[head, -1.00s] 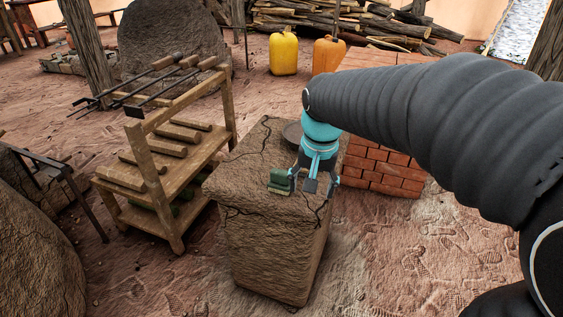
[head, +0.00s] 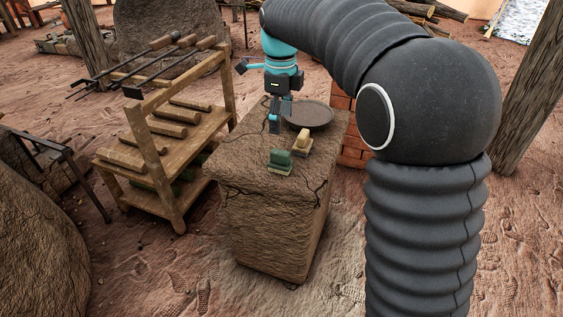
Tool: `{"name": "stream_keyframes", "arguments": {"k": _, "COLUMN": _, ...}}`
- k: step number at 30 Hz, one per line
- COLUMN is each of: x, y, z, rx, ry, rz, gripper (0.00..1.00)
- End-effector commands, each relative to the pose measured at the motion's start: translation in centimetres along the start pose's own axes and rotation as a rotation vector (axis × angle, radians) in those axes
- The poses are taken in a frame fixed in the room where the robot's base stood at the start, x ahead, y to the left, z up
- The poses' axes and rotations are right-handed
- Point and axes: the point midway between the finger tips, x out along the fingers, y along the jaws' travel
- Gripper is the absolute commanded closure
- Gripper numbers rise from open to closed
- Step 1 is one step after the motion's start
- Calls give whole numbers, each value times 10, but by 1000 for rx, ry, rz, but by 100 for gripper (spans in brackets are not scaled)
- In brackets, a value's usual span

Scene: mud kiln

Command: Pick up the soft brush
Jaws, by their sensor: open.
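Two small brushes stand on top of the mud block (head: 245,175). One has a green back (head: 280,156) and pale bristles, near the middle of the top. The other has a tan wooden back (head: 303,137) and sits just behind and right of it. I cannot tell from their looks which one is the soft brush. My gripper (head: 258,95) is open and empty, above the back left of the block top. Its fingers are spread wide, one out to the left and one pointing down. It is apart from both brushes.
A round dark plate (head: 310,114) lies at the back right of the block top. A wooden rack (head: 160,150) with rods and long tools stands close on the left. Red bricks (head: 354,150) are behind on the right.

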Motion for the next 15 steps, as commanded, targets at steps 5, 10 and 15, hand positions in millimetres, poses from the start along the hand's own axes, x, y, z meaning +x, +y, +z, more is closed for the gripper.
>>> {"name": "stream_keyframes", "arguments": {"k": 5, "x": 16, "y": 0, "z": 0, "rx": 26, "ry": 2, "rz": 2, "gripper": 29}}
{"name": "stream_keyframes", "arguments": {"k": 10, "x": 48, "y": 0, "z": 0, "rx": 24, "ry": 2, "rz": 2, "gripper": 29}}
{"name": "stream_keyframes", "arguments": {"k": 15, "x": 74, "y": 0, "z": 0, "rx": 23, "ry": 1, "rz": 1, "gripper": 29}}
